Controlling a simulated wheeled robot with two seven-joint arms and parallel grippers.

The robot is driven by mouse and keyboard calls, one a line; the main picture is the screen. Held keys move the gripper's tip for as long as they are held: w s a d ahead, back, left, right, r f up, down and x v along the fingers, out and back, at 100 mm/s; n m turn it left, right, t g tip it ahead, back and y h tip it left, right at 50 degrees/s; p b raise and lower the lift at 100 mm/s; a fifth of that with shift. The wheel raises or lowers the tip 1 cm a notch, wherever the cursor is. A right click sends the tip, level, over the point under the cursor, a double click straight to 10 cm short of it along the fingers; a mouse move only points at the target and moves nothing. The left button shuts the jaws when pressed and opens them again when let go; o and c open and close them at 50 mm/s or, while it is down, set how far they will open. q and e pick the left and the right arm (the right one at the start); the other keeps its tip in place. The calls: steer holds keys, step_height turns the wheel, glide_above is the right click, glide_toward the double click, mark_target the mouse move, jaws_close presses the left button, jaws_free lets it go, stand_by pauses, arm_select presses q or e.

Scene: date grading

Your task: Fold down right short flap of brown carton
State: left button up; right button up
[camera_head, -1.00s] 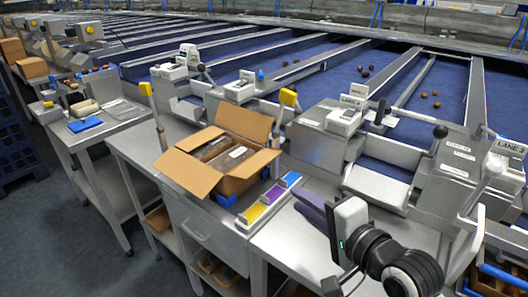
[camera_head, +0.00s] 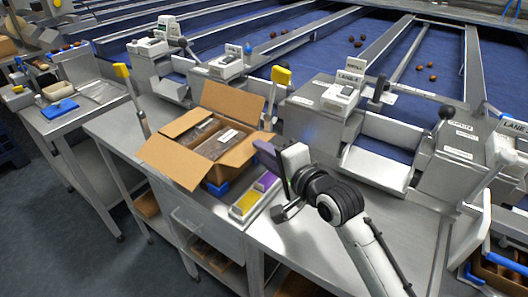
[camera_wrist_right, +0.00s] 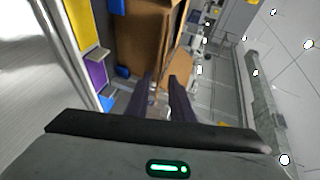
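The brown carton (camera_head: 217,169) stands on the steel bench with its top open, and dark packs with a white label show inside. Its back flap (camera_head: 232,104) stands up and its front flap (camera_head: 170,162) slopes outward. The right short flap (camera_head: 250,142) sticks outward toward my right gripper (camera_head: 264,153). The gripper's dark purple fingers are beside this flap; contact cannot be told. In the right wrist view the fingers (camera_wrist_right: 163,84) are a little apart with nothing clearly between them, and the carton (camera_wrist_right: 145,35) is just beyond. My left gripper is not in view.
A holder with yellow (camera_head: 245,203) and purple (camera_head: 265,181) blocks lies right of the carton, close under my right arm. Steel lane machinery (camera_head: 312,118) with a yellow-topped post (camera_head: 280,76) stands behind. Bare bench (camera_head: 310,235) lies at the front right.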

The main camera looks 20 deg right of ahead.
steer(key=shift+w, duration=0.2)
jaws_close()
step_height(320, 180, up, 5)
steer(key=n+g+h, duration=0.2)
steer(key=g+h, duration=0.1)
steer(key=g, duration=0.3)
glide_above(254, 151)
steer(key=shift+f, duration=0.15)
stand_by(0.3)
